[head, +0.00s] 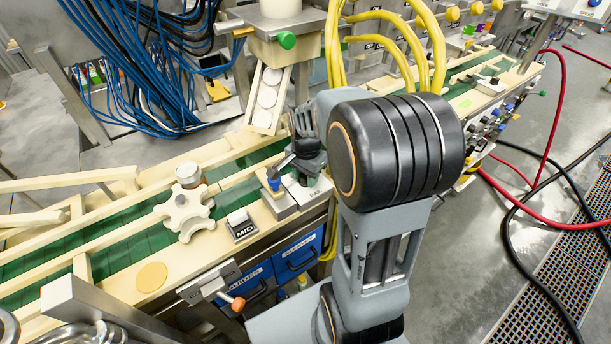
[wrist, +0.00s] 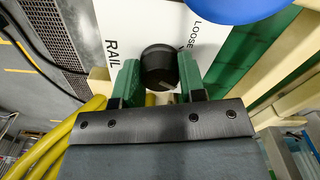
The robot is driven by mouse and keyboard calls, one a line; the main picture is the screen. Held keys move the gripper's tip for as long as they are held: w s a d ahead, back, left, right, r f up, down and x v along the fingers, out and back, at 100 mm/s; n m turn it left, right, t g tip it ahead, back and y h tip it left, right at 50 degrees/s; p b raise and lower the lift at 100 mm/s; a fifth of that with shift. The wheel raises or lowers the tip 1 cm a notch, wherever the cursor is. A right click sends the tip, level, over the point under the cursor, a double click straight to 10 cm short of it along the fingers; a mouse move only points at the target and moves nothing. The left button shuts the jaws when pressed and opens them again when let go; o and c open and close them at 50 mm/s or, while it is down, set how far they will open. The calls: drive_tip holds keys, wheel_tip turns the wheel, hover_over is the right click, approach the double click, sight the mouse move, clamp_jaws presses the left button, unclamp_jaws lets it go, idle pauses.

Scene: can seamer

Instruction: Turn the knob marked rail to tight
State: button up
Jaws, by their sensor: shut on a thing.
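The rail knob (wrist: 158,62) is a round black knob in the wrist view. It sits on a white label plate (wrist: 135,22) printed "RAIL" on the left and "LOOSE" at the upper right; no "tight" marking is visible. My gripper (wrist: 158,78) has its two green fingers on either side of the knob, shut on it. A white line by the "LOOSE" print is partly visible, but which way the knob points is unclear. In the head view my arm covers most of this spot and the knob cannot be made out.
A large blue round thing (wrist: 232,8) is close above the plate in the wrist view. Yellow hoses (wrist: 62,140) pass at the lower left. In the head view a white star-shaped wheel (head: 185,212) and a "MID" block (head: 241,226) stand along the green conveyor (head: 130,240).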

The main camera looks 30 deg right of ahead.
drive_tip(key=shift+m, duration=1.7)
drive_tip(key=o, duration=0.9)
wheel_tip(320, 180, up, 14)
drive_tip(key=shift+f+b, duration=0.1)
drive_tip(key=shift+b, duration=0.25)
